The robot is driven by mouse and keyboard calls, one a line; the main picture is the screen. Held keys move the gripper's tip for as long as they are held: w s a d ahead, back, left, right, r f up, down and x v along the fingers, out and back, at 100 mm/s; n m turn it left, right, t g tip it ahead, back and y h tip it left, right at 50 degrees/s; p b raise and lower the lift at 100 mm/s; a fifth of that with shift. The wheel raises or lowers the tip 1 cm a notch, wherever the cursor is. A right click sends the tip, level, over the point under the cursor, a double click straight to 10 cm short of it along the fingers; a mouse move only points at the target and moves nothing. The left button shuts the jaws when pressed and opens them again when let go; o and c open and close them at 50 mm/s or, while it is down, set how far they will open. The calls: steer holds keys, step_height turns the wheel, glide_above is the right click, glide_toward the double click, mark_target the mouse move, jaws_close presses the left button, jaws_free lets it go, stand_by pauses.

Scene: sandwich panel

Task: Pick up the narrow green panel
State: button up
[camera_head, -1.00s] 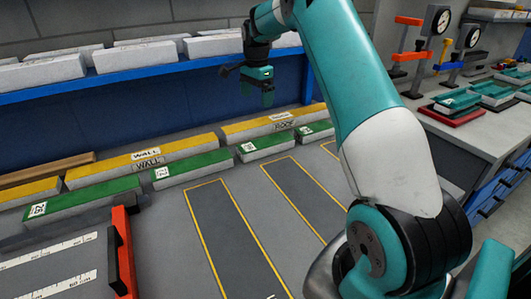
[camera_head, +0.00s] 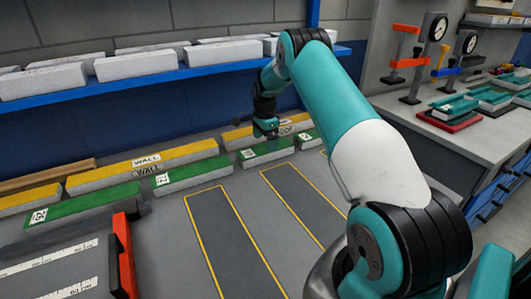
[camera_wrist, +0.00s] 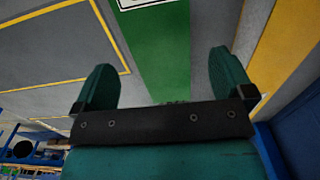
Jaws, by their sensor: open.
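Several green-topped panels lie in a row on the grey surface. One short green panel (camera_head: 259,152) is directly below my gripper (camera_head: 267,132), which hides part of its far side. In the wrist view the green top of a panel (camera_wrist: 162,50) runs between the two teal fingers of my gripper (camera_wrist: 165,78), with a white label at its upper edge. The fingers are apart, one on each side of the green strip, with nothing held. Whether they touch the panel cannot be told.
Yellow-topped panels (camera_head: 150,165) lie right behind the green row. Another longer green panel (camera_head: 195,175) is to the left. A shelf with white blocks (camera_head: 135,64) is above at the back. Yellow-outlined dark strips (camera_head: 225,245) in front are clear. An orange-red bar (camera_head: 123,255) stands at front left.

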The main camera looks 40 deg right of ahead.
step_height(320, 180, down, 4)
steer(key=shift+d+f+p, duration=0.15)
steer(key=shift+f+p, duration=0.05)
steer(key=shift+p, duration=0.2)
steer(key=c, duration=1.1)
